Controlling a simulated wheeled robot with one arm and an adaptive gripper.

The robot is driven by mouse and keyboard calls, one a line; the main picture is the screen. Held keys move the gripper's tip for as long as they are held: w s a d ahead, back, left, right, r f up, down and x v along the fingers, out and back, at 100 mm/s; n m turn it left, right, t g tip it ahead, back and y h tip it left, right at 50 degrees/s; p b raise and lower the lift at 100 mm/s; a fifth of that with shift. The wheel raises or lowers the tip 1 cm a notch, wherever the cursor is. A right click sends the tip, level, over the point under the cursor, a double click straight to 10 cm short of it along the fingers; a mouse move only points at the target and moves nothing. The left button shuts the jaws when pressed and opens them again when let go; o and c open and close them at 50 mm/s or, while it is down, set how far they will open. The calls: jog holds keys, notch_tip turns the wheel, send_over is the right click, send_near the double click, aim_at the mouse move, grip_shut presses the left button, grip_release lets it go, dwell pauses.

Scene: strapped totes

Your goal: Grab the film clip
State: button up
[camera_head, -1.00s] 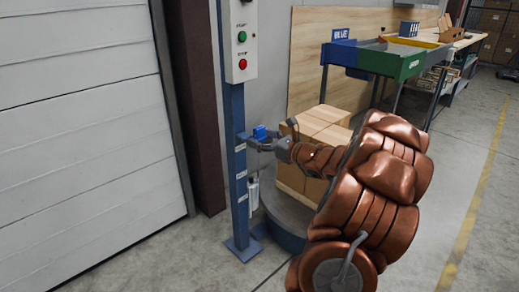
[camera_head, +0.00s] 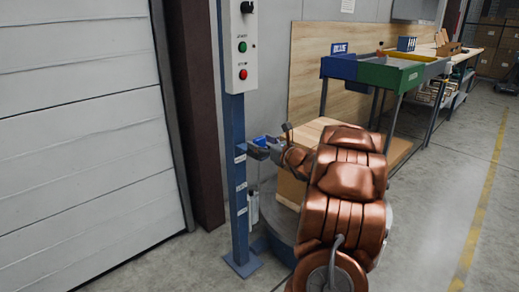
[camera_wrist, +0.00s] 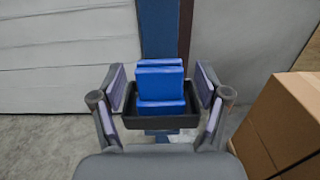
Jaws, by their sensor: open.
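The film clip (camera_wrist: 160,84) is a blue blocky piece sitting in a small black tray (camera_wrist: 160,121) on the blue post. In the head view the clip (camera_head: 261,141) shows as a small blue patch at the post, partly hidden by my gripper (camera_head: 266,150). In the wrist view my gripper (camera_wrist: 161,88) is open, with one finger to the left of the clip and one to the right. Gaps show between the clip and both finger pads. The lower part of the clip is hidden by the tray's front wall.
The blue post (camera_head: 237,185) carries a control box (camera_head: 239,50) with green and red buttons. Cardboard boxes (camera_head: 290,188) stand close on the right. A white shutter door (camera_head: 80,130) is on the left. A sorting table (camera_head: 390,75) stands behind.

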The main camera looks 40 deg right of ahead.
jog(key=shift+w, duration=0.45)
jog(key=shift+c, duration=0.3)
jog(key=c, duration=1.2)
